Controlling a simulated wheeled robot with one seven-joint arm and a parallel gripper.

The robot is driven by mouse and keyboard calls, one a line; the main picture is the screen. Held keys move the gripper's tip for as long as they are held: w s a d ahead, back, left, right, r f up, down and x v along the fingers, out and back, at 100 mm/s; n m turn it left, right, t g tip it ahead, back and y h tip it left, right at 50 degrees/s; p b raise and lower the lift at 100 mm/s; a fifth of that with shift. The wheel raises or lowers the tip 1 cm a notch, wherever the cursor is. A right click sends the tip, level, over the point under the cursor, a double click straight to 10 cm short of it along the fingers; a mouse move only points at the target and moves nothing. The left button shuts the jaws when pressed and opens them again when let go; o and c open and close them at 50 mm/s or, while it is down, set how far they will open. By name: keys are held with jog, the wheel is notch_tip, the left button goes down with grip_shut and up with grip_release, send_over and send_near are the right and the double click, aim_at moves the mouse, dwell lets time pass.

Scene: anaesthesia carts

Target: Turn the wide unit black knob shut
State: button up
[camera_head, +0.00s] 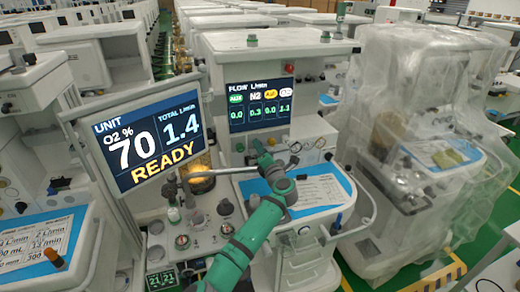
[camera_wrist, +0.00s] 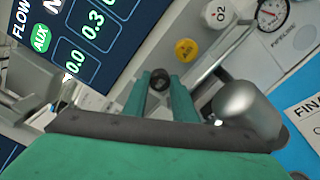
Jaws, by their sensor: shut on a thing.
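My gripper (camera_wrist: 162,84) has its two green fingers on either side of a small round black knob (camera_wrist: 158,79) in the wrist view. The gripper is shut on this knob. The knob sits on the white panel below the flow screen, which shows in the head view (camera_head: 260,103) with the values 0.0, 0.3, 0.0 and 1.1. In the head view my green gripper (camera_head: 258,147) reaches that panel, and the knob is hidden there. The knob's turn angle cannot be read.
A yellow knob (camera_wrist: 187,50), a white O2 knob (camera_wrist: 216,14) and a gauge (camera_wrist: 272,14) are close to the right. A silver cylinder (camera_wrist: 247,110) stands near the right finger. The READY screen (camera_head: 148,138) is to the left. A plastic-wrapped cart (camera_head: 425,130) stands right.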

jog(key=shift+m, duration=0.4)
jog(key=o, duration=1)
jog(key=shift+o, duration=0.2)
